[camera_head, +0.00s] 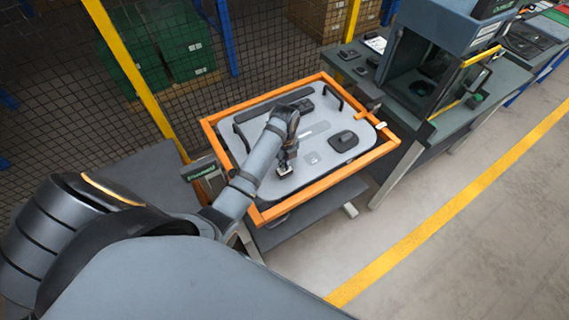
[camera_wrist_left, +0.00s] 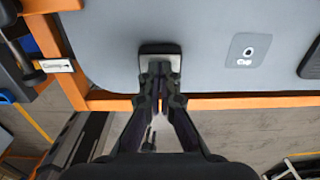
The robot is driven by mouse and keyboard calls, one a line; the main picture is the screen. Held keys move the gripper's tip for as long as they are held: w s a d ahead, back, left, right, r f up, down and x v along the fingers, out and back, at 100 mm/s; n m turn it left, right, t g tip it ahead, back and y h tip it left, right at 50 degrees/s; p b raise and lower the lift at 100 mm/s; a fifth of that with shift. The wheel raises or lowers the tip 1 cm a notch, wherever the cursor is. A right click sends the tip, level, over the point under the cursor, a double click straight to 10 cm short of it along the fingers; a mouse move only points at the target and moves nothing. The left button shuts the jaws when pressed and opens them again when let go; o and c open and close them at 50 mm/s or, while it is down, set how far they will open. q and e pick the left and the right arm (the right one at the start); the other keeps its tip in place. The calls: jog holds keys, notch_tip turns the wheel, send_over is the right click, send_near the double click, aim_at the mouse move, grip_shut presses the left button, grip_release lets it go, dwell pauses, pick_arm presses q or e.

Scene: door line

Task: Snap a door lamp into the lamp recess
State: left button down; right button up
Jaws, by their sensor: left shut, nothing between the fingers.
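The grey door panel (camera_head: 300,128) lies in an orange frame (camera_head: 375,155). My left gripper (camera_head: 286,166) is low over the panel's near edge, with its fingers together and nothing between them. In the left wrist view its fingertips (camera_wrist_left: 160,78) are right at a small dark-rimmed rounded rectangle (camera_wrist_left: 160,48) with a greyer middle. This is at the lamp recess; I cannot tell whether a lamp is seated in it or whether the fingers touch it, as they cover its lower part. My right gripper is not in view.
A black raised part (camera_head: 343,141) and black handles are on the panel. A machine on a workbench (camera_head: 425,75) stands to the right. A mesh fence (camera_head: 175,50) is behind.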

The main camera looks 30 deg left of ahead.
pick_arm(q)
jog(key=shift+f, duration=0.35)
jog(key=shift+f, duration=0.25)
dwell(0.5)
notch_tip(320, 180, up, 3)
jog(key=shift+f+p, duration=0.15)
jog(key=shift+p, duration=0.65)
jog(key=shift+r, duration=2.2)
